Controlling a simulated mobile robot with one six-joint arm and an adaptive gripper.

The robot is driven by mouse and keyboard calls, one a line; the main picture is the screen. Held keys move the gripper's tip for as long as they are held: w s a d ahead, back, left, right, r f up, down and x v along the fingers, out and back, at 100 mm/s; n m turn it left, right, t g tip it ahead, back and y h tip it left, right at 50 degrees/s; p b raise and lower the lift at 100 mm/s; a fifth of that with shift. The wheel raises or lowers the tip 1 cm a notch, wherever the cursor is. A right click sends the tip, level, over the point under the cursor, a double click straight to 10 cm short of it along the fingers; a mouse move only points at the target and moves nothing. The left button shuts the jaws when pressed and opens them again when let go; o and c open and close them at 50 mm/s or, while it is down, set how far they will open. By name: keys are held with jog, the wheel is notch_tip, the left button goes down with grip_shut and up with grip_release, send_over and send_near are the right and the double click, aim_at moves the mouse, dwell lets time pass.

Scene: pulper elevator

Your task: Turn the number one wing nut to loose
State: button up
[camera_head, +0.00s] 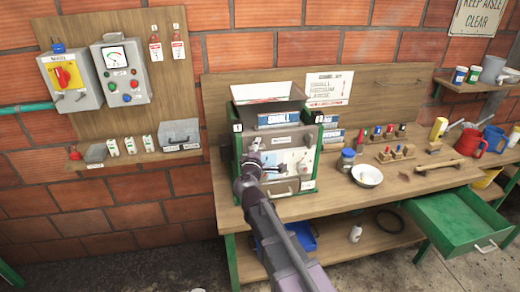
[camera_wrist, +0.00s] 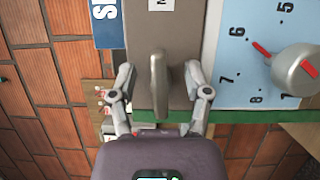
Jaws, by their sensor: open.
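The pulper (camera_head: 237,165) is a green-framed box on the bench, with a plate numbered 1 at its upper left. My gripper (camera_head: 254,150) is at the upper left of its front, and my arm hides part of that front. In the wrist view my gripper (camera_wrist: 159,72) is open, one finger on each side of a narrow upright grey-brown tab (camera_wrist: 159,90), apparently the wing nut. The tab stands on a grey-brown plate and appears apart from both fingers. I cannot read a number beside it or tell whether it is tight.
A round grey knob (camera_wrist: 296,70) with a red pointer sits on a numbered pale-blue dial, right of my fingers. A white bowl (camera_head: 367,176) and a blue-lidded jar (camera_head: 347,160) stand right of the pulper. A green drawer (camera_head: 462,222) juts out from the bench.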

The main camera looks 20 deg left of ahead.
grip_shut()
jog(key=shift+m, duration=0.3)
dwell(0.3)
grip_release()
jog(key=shift+s, duration=0.1)
